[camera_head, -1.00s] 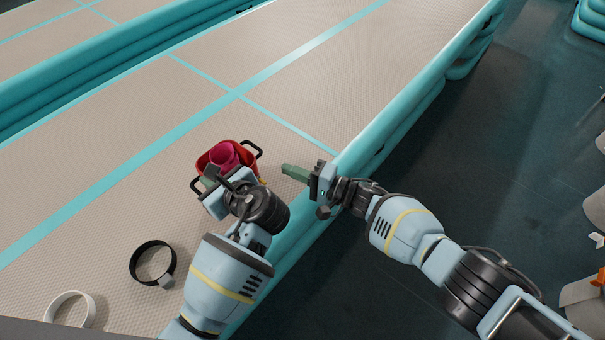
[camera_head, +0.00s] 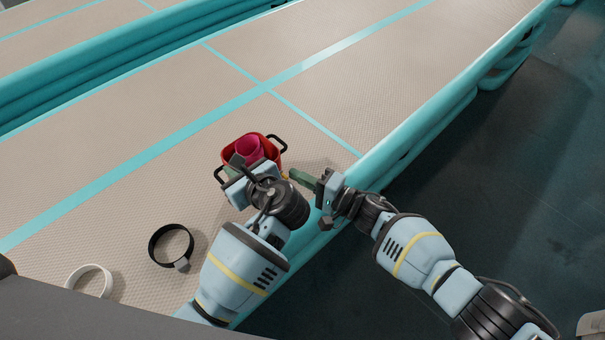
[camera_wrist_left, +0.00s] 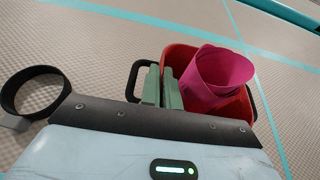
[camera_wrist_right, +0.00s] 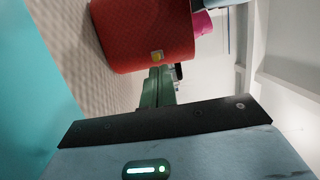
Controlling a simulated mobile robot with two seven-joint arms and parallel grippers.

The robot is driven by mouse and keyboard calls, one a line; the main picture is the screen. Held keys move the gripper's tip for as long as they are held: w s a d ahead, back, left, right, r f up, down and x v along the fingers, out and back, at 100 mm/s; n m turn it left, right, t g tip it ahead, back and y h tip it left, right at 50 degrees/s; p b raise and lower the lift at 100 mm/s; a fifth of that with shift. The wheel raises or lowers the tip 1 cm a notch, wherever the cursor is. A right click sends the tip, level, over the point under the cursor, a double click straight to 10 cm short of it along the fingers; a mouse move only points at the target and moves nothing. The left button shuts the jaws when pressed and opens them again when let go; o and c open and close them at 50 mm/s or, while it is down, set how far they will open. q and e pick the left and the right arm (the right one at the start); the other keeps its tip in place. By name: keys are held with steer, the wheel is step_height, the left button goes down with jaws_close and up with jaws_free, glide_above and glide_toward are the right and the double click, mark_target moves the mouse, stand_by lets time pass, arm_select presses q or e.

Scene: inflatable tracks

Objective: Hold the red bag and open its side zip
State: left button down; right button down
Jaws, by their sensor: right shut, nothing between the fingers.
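The red bag (camera_head: 276,153) stands open on the inflatable track, with a black handle at each end. A pink rolled item (camera_head: 248,148) is inside it. In the left wrist view, the green fingers of my left gripper (camera_wrist_left: 163,86) are close together astride the bag's left wall, beside the handle (camera_wrist_left: 135,82); they look shut on the wall. In the right wrist view, the bag's side (camera_wrist_right: 140,38) carries a small yellow zip tab (camera_wrist_right: 157,56). My right gripper (camera_wrist_right: 160,87) is shut and empty, pointing at that side just by the tab; contact cannot be told.
A black ring (camera_head: 171,245) with a grey tab and a white ring (camera_head: 89,279) lie on the track at the near left. The track's teal tube edge (camera_head: 385,170) runs under my right arm. The track beyond the bag is clear.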

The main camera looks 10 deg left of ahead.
steer(key=shift+s+a, duration=0.75)
steer(key=shift+s, duration=0.3)
steer(key=shift+s+a, duration=0.8)
steer(key=shift+s, duration=0.2)
steer(key=shift+s+a, duration=0.75)
steer(key=shift+s, duration=0.3)
steer(key=w+d, duration=0.2)
steer(key=w, duration=0.1)
steer(key=shift+w+d, duration=0.2)
steer(key=shift+d, duration=0.05)
steer(key=v, duration=1)
arm_select(q)
steer(key=c, duration=1.6)
jaws_free()
steer(key=shift+o, duration=0.2)
